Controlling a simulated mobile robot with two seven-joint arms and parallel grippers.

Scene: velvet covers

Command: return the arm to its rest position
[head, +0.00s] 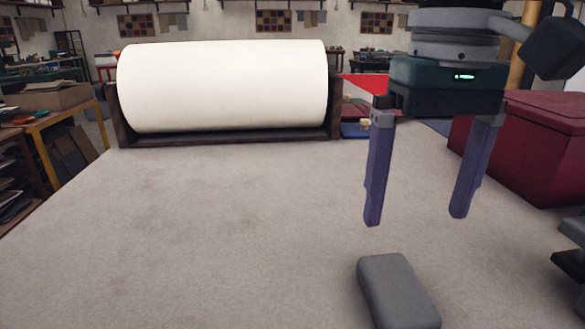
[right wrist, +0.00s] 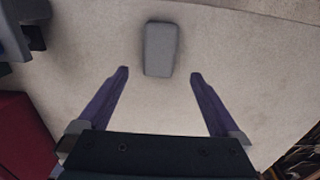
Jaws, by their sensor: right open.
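My right gripper (head: 416,218) hangs in the right half of the head view, fingers pointing down, above the pale table (head: 200,240). Its two purple fingers are spread wide with nothing between them. In the right wrist view the gripper (right wrist: 160,76) is also open and empty. A grey rounded block (head: 398,292) lies on the table below and nearer than the fingers in the head view. The block also shows in the right wrist view (right wrist: 160,48), beyond the fingertips and apart from them. My left gripper is not in view.
A large white roll (head: 222,88) in a dark cradle stands at the table's far edge. A dark red box (head: 535,145) is at the right, close to the gripper. A shelf with an orange-brown top (head: 50,118) is at the left. The table's middle and left are clear.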

